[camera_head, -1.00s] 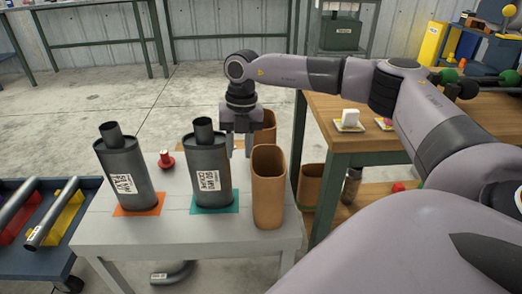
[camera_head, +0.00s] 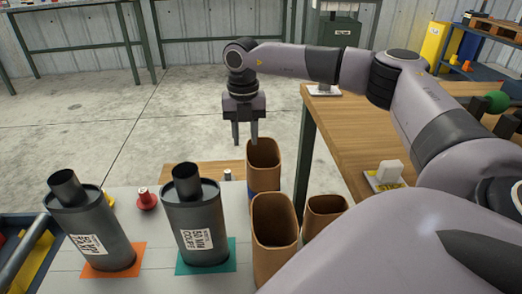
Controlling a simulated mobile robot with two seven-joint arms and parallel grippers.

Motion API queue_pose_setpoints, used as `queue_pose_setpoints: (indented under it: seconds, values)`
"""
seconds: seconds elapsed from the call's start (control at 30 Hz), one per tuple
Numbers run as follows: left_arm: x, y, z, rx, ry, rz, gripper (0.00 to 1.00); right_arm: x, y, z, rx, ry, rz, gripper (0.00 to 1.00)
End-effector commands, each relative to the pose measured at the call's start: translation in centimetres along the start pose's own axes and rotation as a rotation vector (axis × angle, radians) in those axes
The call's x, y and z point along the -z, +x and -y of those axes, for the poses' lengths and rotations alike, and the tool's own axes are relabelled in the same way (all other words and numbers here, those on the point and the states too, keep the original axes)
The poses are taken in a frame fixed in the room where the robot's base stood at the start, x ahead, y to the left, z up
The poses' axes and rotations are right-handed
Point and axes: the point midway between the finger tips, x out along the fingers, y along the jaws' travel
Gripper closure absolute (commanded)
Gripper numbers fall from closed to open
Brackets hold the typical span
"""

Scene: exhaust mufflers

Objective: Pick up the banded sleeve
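Several brown open-topped sleeves stand at the right of the grey table. The back sleeve (camera_head: 263,172) shows a bit of blue low on its left side, which looks like a band. A front sleeve (camera_head: 274,240) shows no band and partly hides it. My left gripper is out of view.
Two grey mufflers stand on an orange mat (camera_head: 113,266) and a teal mat (camera_head: 207,262). A red knob-like part (camera_head: 145,199) and a small metal cylinder (camera_head: 228,175) lie behind them. A wooden workbench (camera_head: 346,130) is at the right. Open floor lies beyond the table.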

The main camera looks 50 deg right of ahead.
Motion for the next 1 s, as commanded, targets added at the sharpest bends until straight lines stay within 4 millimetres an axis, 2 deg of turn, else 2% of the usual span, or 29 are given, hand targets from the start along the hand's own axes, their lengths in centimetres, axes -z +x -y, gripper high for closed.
queue_pose_setpoints:
  seconds: [0.17, 0.37, 0.6, 0.93, 0.97, 1.0]
  values:
    - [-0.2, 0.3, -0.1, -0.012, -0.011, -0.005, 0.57, 0.0, 0.9, 0.1, 0.002, 0.002, 0.001, 0.66]
    - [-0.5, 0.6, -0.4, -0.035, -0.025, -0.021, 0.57, 0.0, 3.2, 0.1, 0.002, 0.002, 0.002, 0.66]
    - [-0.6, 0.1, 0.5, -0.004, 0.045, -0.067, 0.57, 0.1, 6.6, 0.3, 0.002, 0.002, 0.000, 0.66]
    - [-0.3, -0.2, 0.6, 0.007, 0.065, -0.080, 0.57, 0.1, 7.1, 0.3, 0.001, 0.003, 0.001, 0.66]
    - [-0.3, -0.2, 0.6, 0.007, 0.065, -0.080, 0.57, 0.1, 7.1, 0.3, 0.001, 0.003, 0.001, 0.69]
    - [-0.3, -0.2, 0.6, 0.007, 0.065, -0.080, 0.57, 0.1, 7.1, 0.3, 0.001, 0.002, 0.001, 0.82]
